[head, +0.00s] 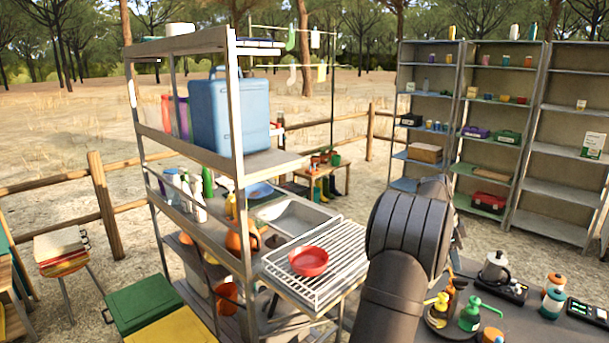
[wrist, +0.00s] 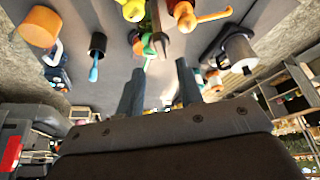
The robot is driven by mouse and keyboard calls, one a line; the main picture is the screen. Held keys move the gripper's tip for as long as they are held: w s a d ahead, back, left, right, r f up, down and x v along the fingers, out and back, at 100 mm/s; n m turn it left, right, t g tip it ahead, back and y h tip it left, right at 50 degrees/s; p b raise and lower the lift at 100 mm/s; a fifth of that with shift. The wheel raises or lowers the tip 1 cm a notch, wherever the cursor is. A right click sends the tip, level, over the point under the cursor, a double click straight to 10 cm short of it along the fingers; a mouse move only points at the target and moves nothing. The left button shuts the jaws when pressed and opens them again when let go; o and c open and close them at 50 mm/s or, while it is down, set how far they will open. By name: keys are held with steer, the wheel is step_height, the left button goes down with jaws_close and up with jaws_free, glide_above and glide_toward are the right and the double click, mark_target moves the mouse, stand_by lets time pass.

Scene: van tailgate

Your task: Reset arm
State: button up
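My gripper shows in the wrist view (wrist: 158,85), with its two dark fingers spread apart and bare grey surface visible between them. It is open and I see nothing held. Bottles with orange, yellow and green parts (wrist: 150,38) lie beyond the fingertips at the top of the wrist view, apart from them as far as I can tell. In the head view my dark arm rises from the bottom, right of centre, and its bent upper part hides what is behind it. The gripper itself cannot be made out there.
Left of my arm, a red bowl (head: 309,262) sits on a wire rack (head: 338,262) beside a tall metal shelf (head: 237,130). Shelving (head: 487,140) stands behind.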

mark_target(460, 280)
steer(key=x, duration=0.6)
steer(key=shift+f, duration=0.1)
steer(key=v, duration=1.7)
steer(key=x, duration=1.7)
steer(key=shift+d, duration=0.1)
steer(key=shift+s+n+t, duration=0.15)
steer(key=shift+n+t, duration=0.15)
steer(key=shift+n, duration=0.6)
steer(key=n+t, duration=0.1)
steer(key=n, duration=0.2)
steer(key=shift+s+n+t, duration=0.15)
steer(key=shift+n+t, duration=0.15)
steer(key=shift+n, duration=0.1)
steer(key=shift+s+n+t+y, duration=0.1)
steer(key=shift+n+t+y, duration=0.2)
steer(key=shift+n, duration=0.7)
steer(key=shift+s+n+t+y, duration=0.1)
steer(key=shift+n+t, duration=0.3)
steer(key=shift+n, duration=0.6)
